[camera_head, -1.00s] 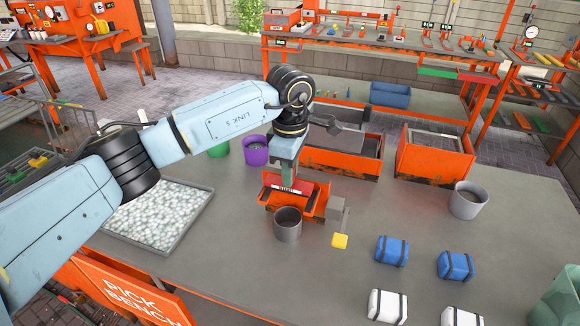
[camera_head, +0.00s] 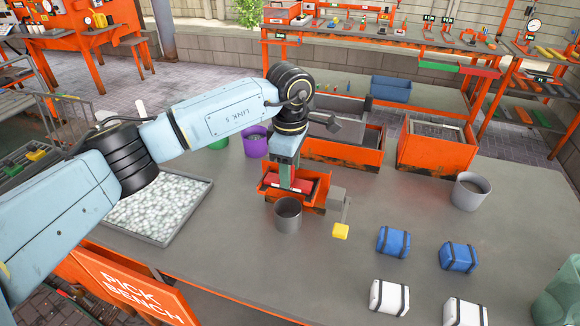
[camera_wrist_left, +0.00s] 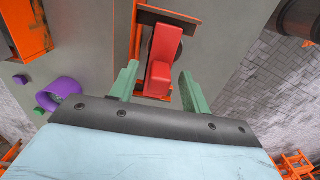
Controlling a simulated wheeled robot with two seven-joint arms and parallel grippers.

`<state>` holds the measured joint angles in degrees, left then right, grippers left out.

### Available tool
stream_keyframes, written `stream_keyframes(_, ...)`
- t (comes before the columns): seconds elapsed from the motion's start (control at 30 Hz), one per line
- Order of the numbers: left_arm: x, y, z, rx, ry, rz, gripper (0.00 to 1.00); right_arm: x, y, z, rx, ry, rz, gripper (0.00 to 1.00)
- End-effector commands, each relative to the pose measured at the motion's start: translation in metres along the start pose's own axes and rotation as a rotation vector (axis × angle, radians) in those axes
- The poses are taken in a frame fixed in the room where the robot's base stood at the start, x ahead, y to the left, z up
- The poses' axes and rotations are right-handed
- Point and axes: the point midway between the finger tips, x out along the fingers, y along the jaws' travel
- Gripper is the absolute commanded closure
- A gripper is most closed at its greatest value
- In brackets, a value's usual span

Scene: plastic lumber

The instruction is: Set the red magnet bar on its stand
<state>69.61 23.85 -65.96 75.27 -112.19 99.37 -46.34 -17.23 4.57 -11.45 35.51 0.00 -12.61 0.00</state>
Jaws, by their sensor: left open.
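The red magnet bar (camera_head: 305,186) lies in or on an orange stand (camera_head: 311,205) in the middle of the bench. In the left wrist view the red bar (camera_wrist_left: 166,45) reaches across the orange stand (camera_wrist_left: 166,17), its near end a raised red block. My left gripper (camera_head: 291,186) points down at the bar, partly hiding it. In the wrist view its green fingers (camera_wrist_left: 159,76) are open, one on each side of the bar's near end, with gaps showing. I cannot tell the exact height of the fingertips over the stand.
A grey cup (camera_head: 288,215) stands just in front of the stand. A purple pot (camera_head: 255,142) is behind left, a pellet tray (camera_head: 160,210) left.

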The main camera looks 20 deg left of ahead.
Motion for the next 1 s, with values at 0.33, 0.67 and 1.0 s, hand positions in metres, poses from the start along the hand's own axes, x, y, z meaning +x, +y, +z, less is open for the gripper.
stream_keyframes(0.33, -0.022, 0.001, 0.000, 0.000, 0.000, 0.003, 0.53, 0.001, 0.000, 0.000, 0.000, 0.001, 0.000, 0.64)
stream_keyframes(0.67, -0.097, 0.001, 0.000, -0.001, 0.000, 0.003, 0.53, 0.002, 0.000, -0.001, 0.000, 0.001, 0.000, 0.64)
stream_keyframes(1.0, -0.133, 0.000, 0.000, 0.000, 0.000, 0.000, 0.53, 0.002, 0.000, -0.001, 0.000, 0.001, 0.000, 0.64)
